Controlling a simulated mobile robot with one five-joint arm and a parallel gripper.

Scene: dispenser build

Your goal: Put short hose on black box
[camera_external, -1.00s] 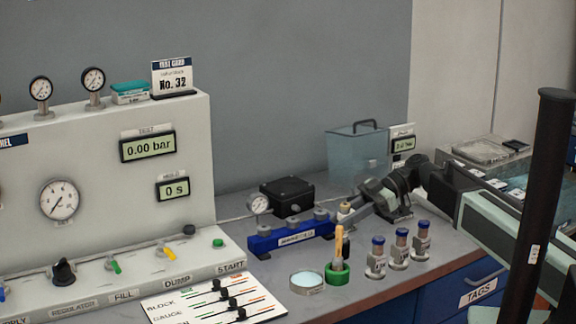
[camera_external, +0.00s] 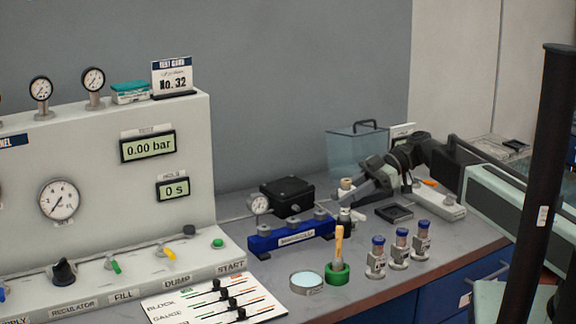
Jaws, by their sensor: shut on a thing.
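The black box (camera_external: 298,190) stands on the bench behind the blue manifold block, with its lid shut and its top clear. My gripper (camera_external: 350,192) is to the right of the box, raised above the bench and pointing left. It is shut on a small tan-topped, whitish piece (camera_external: 347,184). The piece is too small to tell whether it is the short hose. No other thing shows clearly as a short hose.
The blue manifold (camera_external: 290,238) with a small gauge (camera_external: 258,203) stands in front of the box. A dark bottle (camera_external: 345,219) is below my gripper. A green holder (camera_external: 337,274) and several blue-capped fittings (camera_external: 376,263) stand nearer. A clear bin (camera_external: 350,157) is behind.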

